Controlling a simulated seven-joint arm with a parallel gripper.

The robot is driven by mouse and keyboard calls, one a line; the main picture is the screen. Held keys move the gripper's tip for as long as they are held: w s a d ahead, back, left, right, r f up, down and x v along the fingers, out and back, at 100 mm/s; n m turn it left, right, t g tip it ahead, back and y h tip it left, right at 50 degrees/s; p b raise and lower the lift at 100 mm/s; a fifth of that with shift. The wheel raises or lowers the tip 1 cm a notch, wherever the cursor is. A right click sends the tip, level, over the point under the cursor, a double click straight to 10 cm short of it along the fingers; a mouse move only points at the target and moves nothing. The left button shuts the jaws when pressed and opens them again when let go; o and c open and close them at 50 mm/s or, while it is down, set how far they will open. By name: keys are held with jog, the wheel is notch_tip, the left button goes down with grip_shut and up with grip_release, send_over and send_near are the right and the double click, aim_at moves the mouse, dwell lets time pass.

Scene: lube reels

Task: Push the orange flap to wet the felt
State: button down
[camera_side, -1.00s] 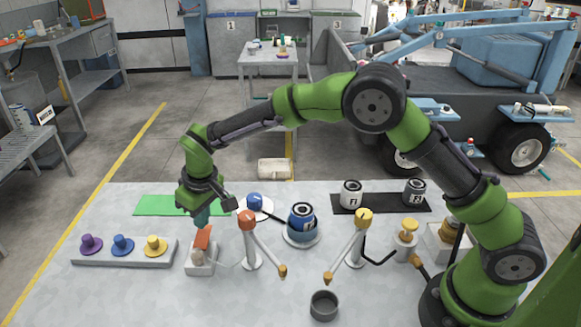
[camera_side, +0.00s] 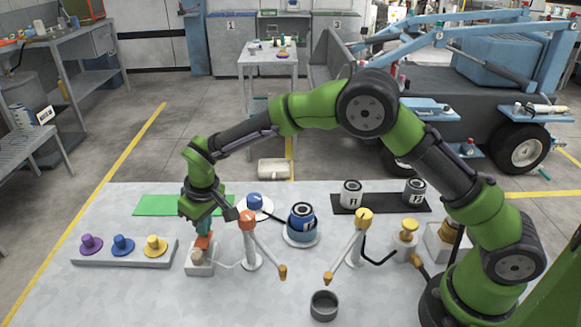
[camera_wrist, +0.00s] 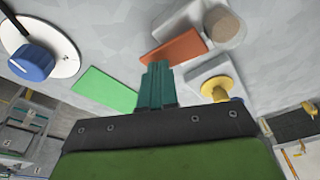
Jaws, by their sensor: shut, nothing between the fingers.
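The orange flap (camera_side: 203,243) is on the small pale block (camera_side: 200,268) near the front left of the table. The tan round felt (camera_side: 196,255) sits on that block, just in front of the flap. My gripper (camera_side: 201,232) has shut teal fingers pointing down at the flap's upper part. They seem to touch it, but I cannot be sure. In the wrist view the flap (camera_wrist: 178,46) lies just beyond the fingertips (camera_wrist: 157,66), with the felt (camera_wrist: 220,27) past its right end. I cannot tell whether the flap meets the felt.
A rack with purple, blue and yellow knobs (camera_side: 125,253) is to the left. An orange-topped post (camera_side: 248,222) with a hanging arm stands close on the right. A blue reel (camera_side: 301,217) is farther right, and a green mat (camera_side: 155,205) lies behind.

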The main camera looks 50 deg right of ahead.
jog(key=w+v, duration=0.1)
jog(key=v, duration=0.6)
jog(key=shift+w+a+r, duration=0.2)
jog(key=shift+w+r, duration=0.05)
jog(key=shift+r, duration=0.1)
dwell(1.4)
jog(key=s+d+r+m+t+y, duration=0.1)
jog(key=s+d+r+m+t, duration=0.15)
jog(key=s+d+r, duration=1.05)
jog(key=s+d+m+t, duration=0.1)
jog(key=s+d+m, duration=0.1)
jog(key=s, duration=0.5)
jog(key=s+d+m+t, duration=0.1)
jog(key=s+d, duration=0.3)
jog(key=s, duration=0.4)
jog(key=shift+m, duration=0.75)
jog(key=c, duration=1.8)
grip_release()
jog(key=shift+d, duration=0.1)
